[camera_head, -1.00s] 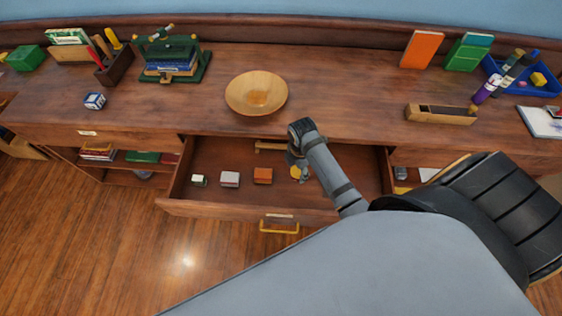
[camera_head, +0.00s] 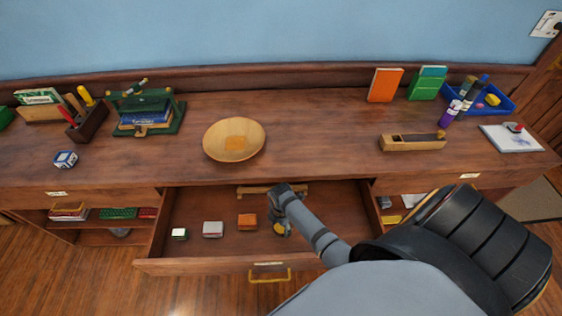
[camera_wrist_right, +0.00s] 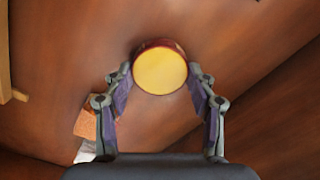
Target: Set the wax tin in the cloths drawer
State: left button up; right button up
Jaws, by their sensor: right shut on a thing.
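The wax tin (camera_wrist_right: 160,72) is round, with a yellow top and a dark red side. In the right wrist view it sits between the two fingertips of my right gripper (camera_wrist_right: 160,80), which is shut on it. In the head view my right gripper (camera_head: 281,226) reaches down inside the open drawer (camera_head: 205,264) and mostly hides the tin. I cannot tell whether the tin touches the drawer floor. The drawer's label is too small to read. My left gripper is not in view.
In the drawer, left of the gripper, lie an orange block (camera_head: 247,221), a pale grey box (camera_head: 213,229) and a small green-and-white box (camera_head: 180,234). A wooden bar (camera_head: 254,190) lies at the back. A wooden bowl (camera_head: 234,139) stands on the desktop above.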

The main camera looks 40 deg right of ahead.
jog(key=o, duration=1.4)
notch_tip(320, 180, up, 12)
jog(key=shift+r+p, duration=0.1)
jog(key=shift+p, duration=0.4)
